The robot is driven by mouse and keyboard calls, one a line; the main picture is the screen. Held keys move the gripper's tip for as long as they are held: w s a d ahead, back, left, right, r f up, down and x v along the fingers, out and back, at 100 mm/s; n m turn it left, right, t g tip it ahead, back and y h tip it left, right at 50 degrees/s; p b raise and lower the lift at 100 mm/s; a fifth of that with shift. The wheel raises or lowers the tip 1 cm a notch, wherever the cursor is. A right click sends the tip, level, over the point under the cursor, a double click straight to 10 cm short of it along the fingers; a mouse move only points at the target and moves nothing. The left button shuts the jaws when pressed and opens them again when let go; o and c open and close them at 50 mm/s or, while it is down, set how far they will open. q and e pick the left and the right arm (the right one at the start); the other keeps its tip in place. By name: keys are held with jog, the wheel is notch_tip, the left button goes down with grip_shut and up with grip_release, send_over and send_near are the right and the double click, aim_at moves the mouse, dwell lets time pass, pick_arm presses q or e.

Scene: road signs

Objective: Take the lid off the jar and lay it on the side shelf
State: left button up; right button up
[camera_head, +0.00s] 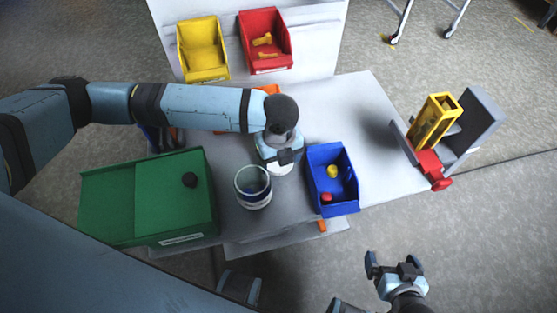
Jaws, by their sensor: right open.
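The jar (253,187) stands on the table right of the green box, its round rim facing up and a dark blue inside showing. My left gripper (282,160) points down just behind and to the right of the jar. A white rounded piece (281,169) shows below it. I cannot tell whether that piece is the lid or whether the fingers hold it. My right gripper (395,266) is open and empty, out over the floor at the lower right. A pale ledge (285,242) juts out below the table's front edge; I cannot tell if it is the side shelf.
A green box (105,205) with a black knob fills the table's left. A blue bin (330,180) holds small red and yellow pieces. Yellow (202,50) and red (266,40) bins are behind. A yellow frame (435,120) stands at the right. The table's right part (350,110) is clear.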

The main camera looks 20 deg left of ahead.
pick_arm(q)
jog(key=shift+w+a+f, duration=0.15)
jog(key=shift+w+f, duration=0.05)
jog(key=shift+f, duration=0.75)
jog(key=o, duration=0.7)
jog(key=shift+o, duration=0.2)
